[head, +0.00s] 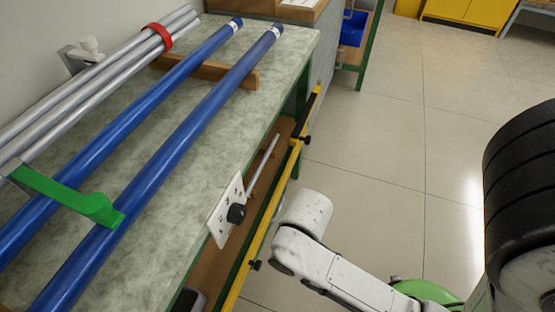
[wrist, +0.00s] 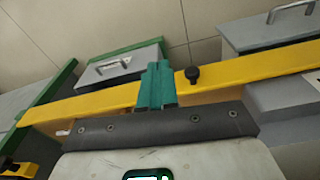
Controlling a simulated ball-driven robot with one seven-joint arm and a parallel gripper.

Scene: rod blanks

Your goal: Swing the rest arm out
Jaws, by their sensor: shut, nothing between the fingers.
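A long yellow bar (head: 270,215), which looks like the rest arm, runs along the front side of the bench, below the top. It carries black knobs, one near the far end (head: 306,140) and one nearer (head: 254,265). In the wrist view the yellow bar (wrist: 235,76) crosses the picture, with a black knob (wrist: 193,76) standing on it. My gripper (wrist: 156,70) has green fingers, shut and empty, in front of the bar and just left of the knob. Whether they touch the bar I cannot tell. The head view does not show the fingers.
Blue rods (head: 165,130) and grey rods (head: 95,85) lie on the bench top (head: 165,238), near a green hook (head: 70,197). A white plate with a black knob (head: 236,213) is at the bench edge. Grey boxes with handles (wrist: 120,72) show beyond the bar. Floor (head: 370,130) to the right is clear.

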